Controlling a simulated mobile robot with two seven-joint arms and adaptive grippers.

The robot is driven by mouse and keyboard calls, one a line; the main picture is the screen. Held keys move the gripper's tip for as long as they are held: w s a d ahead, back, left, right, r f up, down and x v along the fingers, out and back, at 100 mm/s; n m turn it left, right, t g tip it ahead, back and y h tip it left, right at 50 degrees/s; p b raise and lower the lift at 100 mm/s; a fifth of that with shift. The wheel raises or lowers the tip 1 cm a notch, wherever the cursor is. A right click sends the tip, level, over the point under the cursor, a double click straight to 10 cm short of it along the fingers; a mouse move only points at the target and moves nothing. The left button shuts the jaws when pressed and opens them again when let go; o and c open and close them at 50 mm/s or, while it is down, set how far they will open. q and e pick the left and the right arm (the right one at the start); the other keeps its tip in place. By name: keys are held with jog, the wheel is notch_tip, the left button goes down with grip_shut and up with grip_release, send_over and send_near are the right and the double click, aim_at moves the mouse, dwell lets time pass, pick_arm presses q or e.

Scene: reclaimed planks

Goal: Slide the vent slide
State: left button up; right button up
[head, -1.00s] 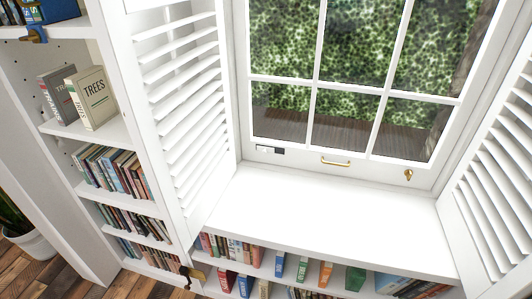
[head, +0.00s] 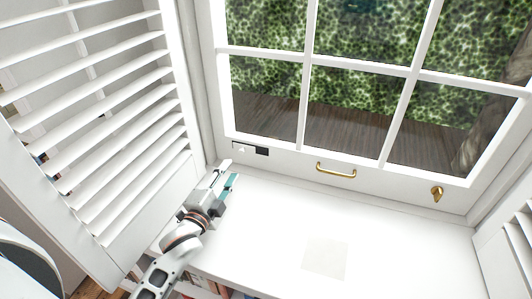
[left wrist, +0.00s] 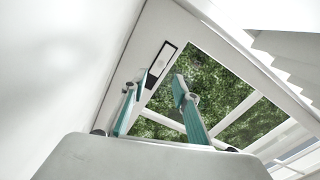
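The vent slide (head: 241,148) is a small pale tab at the left end of a short dark slot (head: 262,151). The slot is low on the left of the window's bottom rail. In the left wrist view the vent slide (left wrist: 167,47) shows as a pale part of the slot, beyond the fingertips. My left gripper (head: 228,176) is over the left end of the sill, below the slot and apart from it. In the left wrist view its two teal fingers (left wrist: 160,83) are spread with nothing between them. My right gripper is not in view.
A white louvred shutter (head: 110,125) stands open close to the left of my arm. A brass handle (head: 335,169) and a brass latch (head: 437,192) are on the window's bottom rail. The white sill (head: 400,250) is clear but for a pale square (head: 325,259).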

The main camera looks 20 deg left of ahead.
aim_at(241, 153)
pick_arm(q)
jog(key=shift+w+r, duration=0.15)
jog(key=shift+w, duration=0.6)
jog(key=w, duration=0.6)
jog(key=shift+w+a+b, duration=0.2)
jog(key=shift+a+b, duration=0.05)
jog(key=shift+b, duration=0.1)
jog(key=shift+d, duration=0.1)
grip_shut()
